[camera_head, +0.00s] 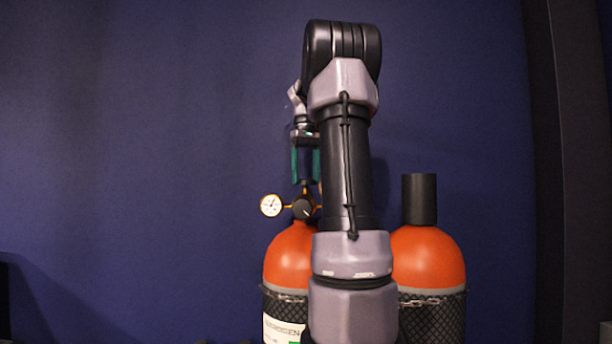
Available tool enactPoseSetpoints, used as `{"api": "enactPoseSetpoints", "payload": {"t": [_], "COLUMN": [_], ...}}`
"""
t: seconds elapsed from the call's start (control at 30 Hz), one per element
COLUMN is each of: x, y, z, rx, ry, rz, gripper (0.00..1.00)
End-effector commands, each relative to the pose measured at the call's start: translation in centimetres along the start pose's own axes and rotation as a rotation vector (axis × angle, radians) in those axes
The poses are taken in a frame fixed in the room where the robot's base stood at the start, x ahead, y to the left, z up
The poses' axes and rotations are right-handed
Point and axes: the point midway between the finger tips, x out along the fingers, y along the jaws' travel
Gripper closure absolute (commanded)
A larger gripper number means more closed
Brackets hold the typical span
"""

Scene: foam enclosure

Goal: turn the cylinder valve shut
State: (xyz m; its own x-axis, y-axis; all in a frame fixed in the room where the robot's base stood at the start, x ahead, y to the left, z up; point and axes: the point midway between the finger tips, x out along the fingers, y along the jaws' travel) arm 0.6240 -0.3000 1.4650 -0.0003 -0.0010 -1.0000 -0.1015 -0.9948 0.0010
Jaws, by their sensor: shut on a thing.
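The left gas cylinder (290,257) has an orange shoulder, a net sleeve and a label that reads like a gas name. On its top sits the valve (304,207), with a dark knob and brass-coloured fittings. A round white pressure gauge (271,206) sticks out to the left of it. My gripper (305,178) points straight down from above, its two teal fingers shut on the top of the valve. My arm hides the right side of the valve and part of the cylinder. The exact finger contact is small and hard to see.
A second orange cylinder (430,258) with a black cap (419,199) stands on the right, partly behind my arm. A chain (420,301) runs across the cylinders. A blue wall (150,130) is behind, and a dark post (560,170) is at the right. The space left of the gauge is clear.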

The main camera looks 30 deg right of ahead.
Motion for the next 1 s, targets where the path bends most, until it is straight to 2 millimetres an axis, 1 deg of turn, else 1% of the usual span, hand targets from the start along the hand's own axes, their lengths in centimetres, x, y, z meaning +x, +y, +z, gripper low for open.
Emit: {"api": "enactPoseSetpoints", "payload": {"t": [1.0], "x": [-0.06], "y": [0.02], "z": [-0.01], "rx": [0.952], "ry": [0.001], "rz": [0.001], "gripper": [0.89]}}
